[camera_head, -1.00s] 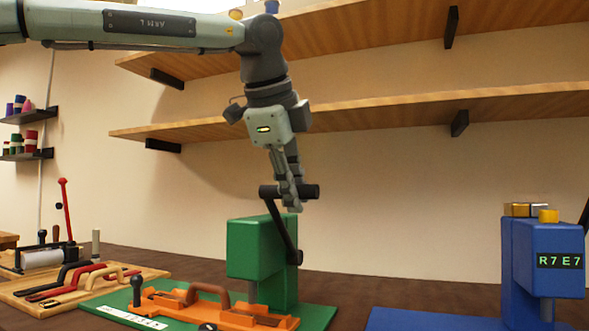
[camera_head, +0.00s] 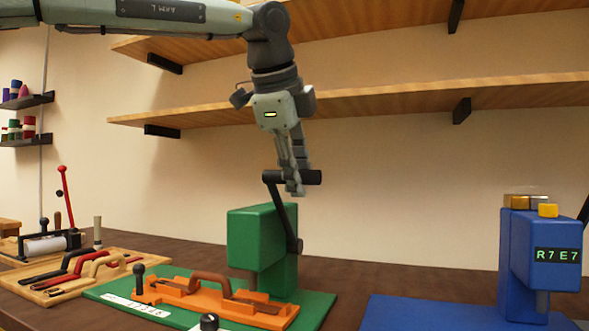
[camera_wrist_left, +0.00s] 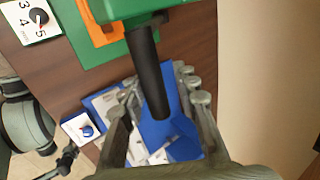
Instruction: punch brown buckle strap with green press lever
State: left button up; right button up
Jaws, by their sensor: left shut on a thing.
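My left gripper (camera_head: 296,186) is shut on the black bar handle of the green press lever (camera_head: 283,212). The handle also runs between the fingers in the left wrist view (camera_wrist_left: 150,75). The lever arm stands nearly upright, tilted slightly left, above its pivot on the green press (camera_head: 256,238). The brown buckle strap (camera_head: 211,279) lies arched on an orange fixture (camera_head: 182,298) on the green base. Its right end runs toward the press head; its exact place under the punch is hard to tell.
A blue press (camera_head: 520,250) showing "R7 E7" stands at the right. A wooden board (camera_head: 30,272) with red, black and tan straps lies at the left. Wooden shelves (camera_head: 380,95) span the wall behind my arm. Dark table is bare between the presses.

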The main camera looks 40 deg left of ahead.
pick_arm(q)
jog(key=o, duration=0.7)
jog(key=shift+w+r, duration=0.2)
jog(key=shift+r, duration=0.15)
jog(key=shift+c, duration=0.2)
jog(key=shift+s+f, duration=0.1)
jog(key=shift+f, duration=0.05)
jog(key=p+v, duration=0.2)
jog(key=v, duration=0.4)
jog(key=shift+f+p, duration=0.1)
jog(key=shift+p, duration=0.2)
